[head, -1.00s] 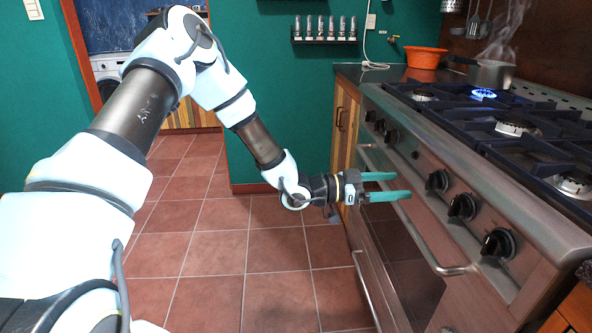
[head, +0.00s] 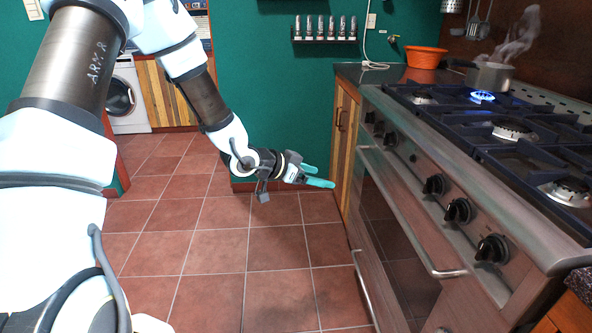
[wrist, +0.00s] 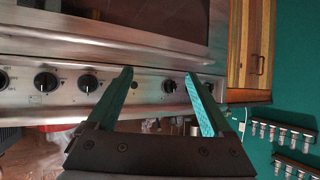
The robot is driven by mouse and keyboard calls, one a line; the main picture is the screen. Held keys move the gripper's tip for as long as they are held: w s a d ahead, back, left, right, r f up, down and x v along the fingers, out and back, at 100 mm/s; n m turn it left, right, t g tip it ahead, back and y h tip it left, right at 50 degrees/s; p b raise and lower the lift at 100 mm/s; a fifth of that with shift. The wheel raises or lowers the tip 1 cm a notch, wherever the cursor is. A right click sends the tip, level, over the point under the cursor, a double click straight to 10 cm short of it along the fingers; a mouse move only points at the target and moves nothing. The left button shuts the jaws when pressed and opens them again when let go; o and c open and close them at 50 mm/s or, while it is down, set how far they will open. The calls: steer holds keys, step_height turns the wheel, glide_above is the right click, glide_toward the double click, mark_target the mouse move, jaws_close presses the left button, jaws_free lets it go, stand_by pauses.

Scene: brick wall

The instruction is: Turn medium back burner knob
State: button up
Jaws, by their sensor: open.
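The stove's front panel carries a row of black knobs. Three near knobs (head: 458,210) are clear in the head view, and a far group (head: 379,127) sits beyond a small round button. Which knob serves the medium back burner cannot be told. A blue flame burns on a back burner (head: 482,97). My gripper (head: 322,176) is open and empty, left of the stove front and apart from it. In the wrist view, my open gripper (wrist: 158,75) shows before the panel; knobs (wrist: 88,83) lie left of the fingers, and another (wrist: 168,86) shows between them.
A steaming pot (head: 490,77) stands at the back of the stove. Oven handles (head: 445,272) jut from the front. A wooden cabinet (head: 345,130) and orange bowl (head: 425,57) are beyond. The tiled floor (head: 215,260) left of the stove is clear.

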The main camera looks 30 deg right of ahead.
steer(key=shift+n+t+y, duration=0.8)
steer(key=shift+y, duration=0.1)
steer(key=shift+w+a+r+p, duration=0.1)
steer(key=shift+w+a, duration=0.4)
steer(key=shift+a, duration=0.25)
steer(key=shift+w+a+r+p, duration=0.1)
steer(key=shift+w+a, duration=0.45)
steer(key=shift+a, duration=0.2)
steer(key=shift+w+a+r+p, duration=0.1)
steer(key=shift+w+a, duration=0.4)
steer(key=shift+a, duration=0.25)
steer(key=w+a+r+n+t+y+p, duration=0.1)
steer(key=w+a+r+n+y+p, duration=0.15)
steer(key=a, duration=0.75)
steer(key=w+a+r+n+t+y+p, duration=0.15)
steer(key=a+r+n+y, duration=0.25)
steer(key=a, duration=0.6)
steer(key=s+a+r+n+g+y+p, duration=0.1)
steer(key=s+a+r+n+y, duration=0.1)
steer(key=s+a, duration=0.4)
steer(key=s+a+r+n+g+y+p, duration=0.1)
steer(key=s+a+r+n, duration=0.4)
steer(key=a, duration=0.6)
steer(key=shift+s+a+r+n+g+y+p, duration=0.2)
steer(key=shift+s+r+n+g+y+p, duration=0.15)
steer(key=shift+s+n+g+p, duration=0.25)
